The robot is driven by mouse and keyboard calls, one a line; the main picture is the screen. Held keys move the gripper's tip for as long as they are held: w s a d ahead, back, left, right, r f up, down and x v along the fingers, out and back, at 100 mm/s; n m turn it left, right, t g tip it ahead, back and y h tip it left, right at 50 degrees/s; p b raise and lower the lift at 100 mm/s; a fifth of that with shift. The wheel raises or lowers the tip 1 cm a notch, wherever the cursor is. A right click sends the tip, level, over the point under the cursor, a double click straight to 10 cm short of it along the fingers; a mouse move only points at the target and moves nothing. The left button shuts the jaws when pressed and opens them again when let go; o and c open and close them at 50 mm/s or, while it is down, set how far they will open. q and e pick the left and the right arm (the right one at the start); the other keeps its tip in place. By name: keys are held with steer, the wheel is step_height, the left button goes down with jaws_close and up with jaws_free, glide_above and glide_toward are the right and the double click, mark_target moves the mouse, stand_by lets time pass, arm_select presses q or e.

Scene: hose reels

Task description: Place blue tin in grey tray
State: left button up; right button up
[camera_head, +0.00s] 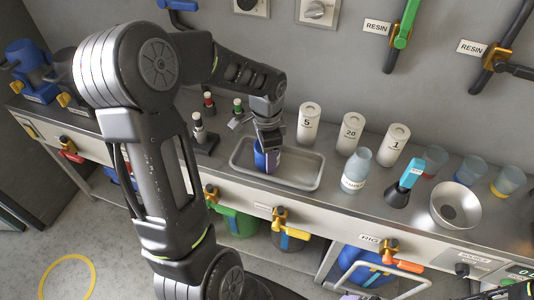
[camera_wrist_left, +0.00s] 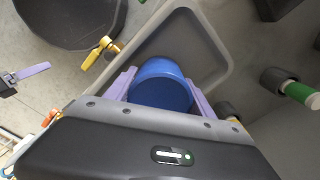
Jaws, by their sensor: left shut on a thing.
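The blue tin (camera_head: 263,161) is in my left gripper (camera_head: 268,145), which is shut on it. In the left wrist view the tin (camera_wrist_left: 162,86) sits between the two pale purple fingers of the gripper (camera_wrist_left: 160,95). The grey tray (camera_head: 306,171) lies on the steel counter, and its rim and corner also show in the left wrist view (camera_wrist_left: 197,40). In the head view the tin overlaps the left part of the tray. I cannot tell whether its base touches the tray floor. My right gripper is not clearly in view.
White numbered canisters (camera_head: 309,124) stand behind the tray. Taps (camera_head: 279,217) line the counter's front.

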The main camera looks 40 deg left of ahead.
arm_select(q)
steer(key=shift+f, duration=0.1)
steer(key=o, duration=1.2)
steer(key=shift+c, duration=0.2)
step_height(320, 180, up, 12)
steer(key=shift+r, duration=0.15)
